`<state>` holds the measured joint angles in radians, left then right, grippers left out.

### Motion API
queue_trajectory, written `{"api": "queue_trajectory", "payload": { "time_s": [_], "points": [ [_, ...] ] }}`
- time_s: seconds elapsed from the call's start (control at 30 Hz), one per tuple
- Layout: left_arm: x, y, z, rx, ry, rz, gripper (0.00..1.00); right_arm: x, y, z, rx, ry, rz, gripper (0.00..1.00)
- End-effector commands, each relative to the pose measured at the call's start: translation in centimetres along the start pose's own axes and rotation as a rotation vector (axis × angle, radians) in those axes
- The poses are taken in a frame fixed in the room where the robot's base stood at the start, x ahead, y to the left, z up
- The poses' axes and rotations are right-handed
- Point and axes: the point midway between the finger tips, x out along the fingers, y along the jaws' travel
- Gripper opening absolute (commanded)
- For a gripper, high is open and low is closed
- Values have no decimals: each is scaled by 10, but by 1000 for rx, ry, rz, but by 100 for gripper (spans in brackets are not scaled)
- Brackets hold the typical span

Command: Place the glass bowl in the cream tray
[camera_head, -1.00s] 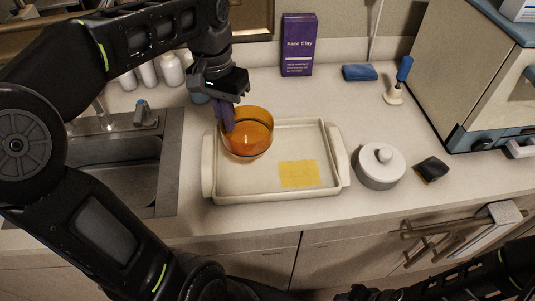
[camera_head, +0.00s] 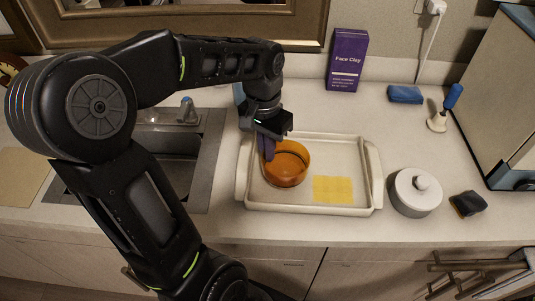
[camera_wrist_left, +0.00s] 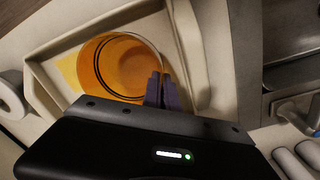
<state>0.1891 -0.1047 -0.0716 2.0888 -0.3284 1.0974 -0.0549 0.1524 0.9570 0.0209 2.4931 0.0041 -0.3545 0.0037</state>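The glass bowl (camera_head: 287,165) is amber and see-through. It is upright inside the left part of the cream tray (camera_head: 325,211) in the head view, and it looks low against the tray floor; I cannot tell whether it touches. My left gripper (camera_head: 268,149) is at the bowl's left rim, its purple fingers pointing down. In the left wrist view the fingers (camera_wrist_left: 161,92) are close together with the rim of the bowl (camera_wrist_left: 115,68) between them. The tray (camera_wrist_left: 190,45) shows around the bowl there. My right gripper is not in view.
A yellow square (camera_head: 332,189) lies in the tray, right of the bowl. A white lidded pot (camera_head: 415,193) and a dark sponge (camera_head: 467,204) are to the right. The purple Face Clay box (camera_head: 346,60) stands behind. The sink (camera_head: 187,165) is on the left.

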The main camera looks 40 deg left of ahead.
Motion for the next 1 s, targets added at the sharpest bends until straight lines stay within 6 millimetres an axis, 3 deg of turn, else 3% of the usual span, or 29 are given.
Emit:
{"api": "queue_trajectory", "payload": {
  "time_s": [0.17, 0.53, 0.8, 1.0],
  "points": [
    [20, -1, 0, 0, -1, 0, 0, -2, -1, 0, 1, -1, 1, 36],
    [25, -1, 0, 0, 0, 0, 0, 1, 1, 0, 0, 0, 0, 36],
    [24, -1, 0, 0, -1, 0, 23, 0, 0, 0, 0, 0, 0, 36],
    [24, -1, 0, 0, -1, 0, 24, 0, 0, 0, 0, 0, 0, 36]
  ]
}}
